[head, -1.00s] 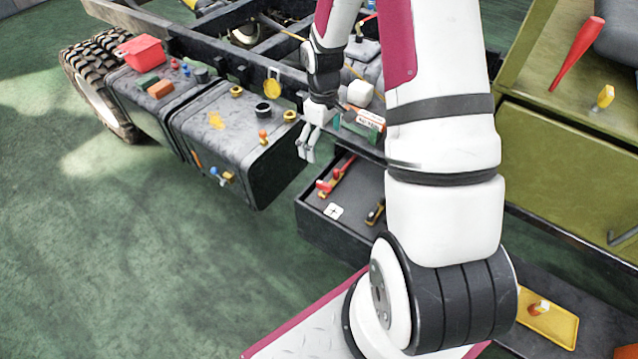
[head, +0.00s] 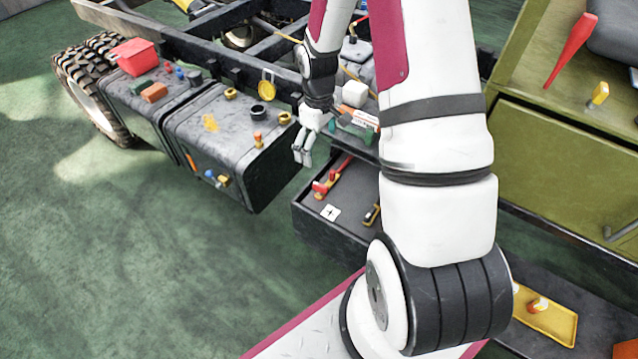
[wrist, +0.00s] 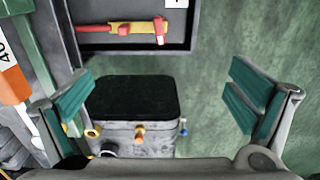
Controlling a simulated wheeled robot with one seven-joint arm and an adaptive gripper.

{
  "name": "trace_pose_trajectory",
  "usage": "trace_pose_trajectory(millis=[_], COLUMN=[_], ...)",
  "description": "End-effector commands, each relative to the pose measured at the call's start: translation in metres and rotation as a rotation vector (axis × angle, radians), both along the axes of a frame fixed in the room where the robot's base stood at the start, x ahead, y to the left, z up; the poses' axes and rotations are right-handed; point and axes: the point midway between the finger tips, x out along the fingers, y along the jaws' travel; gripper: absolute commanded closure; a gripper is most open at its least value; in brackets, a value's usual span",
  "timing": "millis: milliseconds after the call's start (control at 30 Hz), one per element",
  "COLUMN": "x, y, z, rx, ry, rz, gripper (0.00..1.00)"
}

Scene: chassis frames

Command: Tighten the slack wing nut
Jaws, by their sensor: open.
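A dark grey tank (head: 200,140) carries several small fittings on the left. They include yellow rings (head: 230,93), a black ring (head: 262,110), an orange-and-yellow knob (head: 258,141) and a blue-and-yellow fitting (head: 217,180) on its side. I cannot tell which one is the slack wing nut. My gripper (head: 303,152) is open and empty, pointing down just right of the tank's end. In the wrist view my gripper (wrist: 160,97) has its green-padded fingers wide apart. The orange knob (wrist: 140,133) and a yellow ring (wrist: 92,133) show beyond, between the fingers, touching neither.
An open dark drawer (head: 310,222) with a red-and-yellow tool (head: 325,186) lies below right of my gripper. The chassis rail (head: 190,48) runs behind the tank. Green floor is clear at front left.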

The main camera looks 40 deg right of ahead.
Motion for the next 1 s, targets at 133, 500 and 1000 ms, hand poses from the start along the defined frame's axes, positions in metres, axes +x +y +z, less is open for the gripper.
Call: trace_pose_trajectory(millis=[133, 500, 1000], x=[-0.001, -0.001, -0.001], y=[0.0, 0.0, 0.008], z=[0.026, 0.084, 0.118], rx=[-0.001, 0.0, -0.016], ry=[-0.004, -0.002, -0.022], rz=[0.001, 0.0, -0.01], gripper=[0.0, 0.0, 0.0])
